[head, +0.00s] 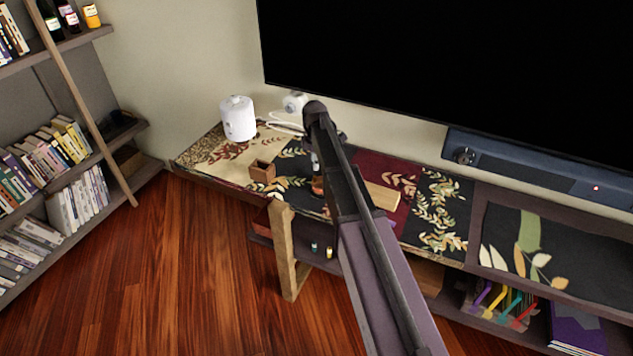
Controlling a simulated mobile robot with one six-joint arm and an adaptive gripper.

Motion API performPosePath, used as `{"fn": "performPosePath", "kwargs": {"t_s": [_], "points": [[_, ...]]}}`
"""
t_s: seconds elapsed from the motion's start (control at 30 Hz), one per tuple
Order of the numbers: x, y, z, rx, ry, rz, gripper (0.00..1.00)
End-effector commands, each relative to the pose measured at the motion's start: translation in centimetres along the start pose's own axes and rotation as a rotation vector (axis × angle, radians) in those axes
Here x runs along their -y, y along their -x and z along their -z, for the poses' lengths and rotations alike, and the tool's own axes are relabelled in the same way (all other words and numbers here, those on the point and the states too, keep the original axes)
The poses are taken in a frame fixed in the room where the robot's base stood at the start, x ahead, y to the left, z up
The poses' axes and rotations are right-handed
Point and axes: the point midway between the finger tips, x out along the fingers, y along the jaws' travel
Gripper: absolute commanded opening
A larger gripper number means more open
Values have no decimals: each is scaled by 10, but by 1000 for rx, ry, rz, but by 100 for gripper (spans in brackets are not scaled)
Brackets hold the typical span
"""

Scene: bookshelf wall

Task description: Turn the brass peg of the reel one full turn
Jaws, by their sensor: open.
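My arm runs from the bottom right up to a dark joint above the low cabinet. My gripper is not clearly visible; the arm hides whatever is behind it. A small reddish-brown object (318,186) shows just left of my arm on the dark leaf-patterned cloth. It is partly covered and too small for me to tell if it is the reel. I cannot make out a brass peg. A little grey piece shows just above the brown object, and I cannot tell what it belongs to.
On the cabinet are a small wooden box (262,171), a white canister (238,118) and a pale wooden block (382,196). A large black screen (450,60) hangs behind, with a soundbar (520,165) below. A bookshelf (70,150) is at left. The wooden floor in front is clear.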

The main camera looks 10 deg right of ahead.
Motion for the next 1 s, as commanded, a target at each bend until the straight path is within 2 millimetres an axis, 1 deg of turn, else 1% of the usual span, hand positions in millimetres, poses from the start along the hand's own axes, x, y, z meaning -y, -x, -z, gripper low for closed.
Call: {"fn": "performPosePath", "kwargs": {"t_s": [0.03, 0.6, 0.8, 1.0], "points": [[0, -8, 0, 0, 0, 0, 55], [0, -52, 0, 0, 0, 0, 55], [0, -65, 0, 0, 0, 0, 55], [0, -71, 0, 0, 0, 0, 55]]}}
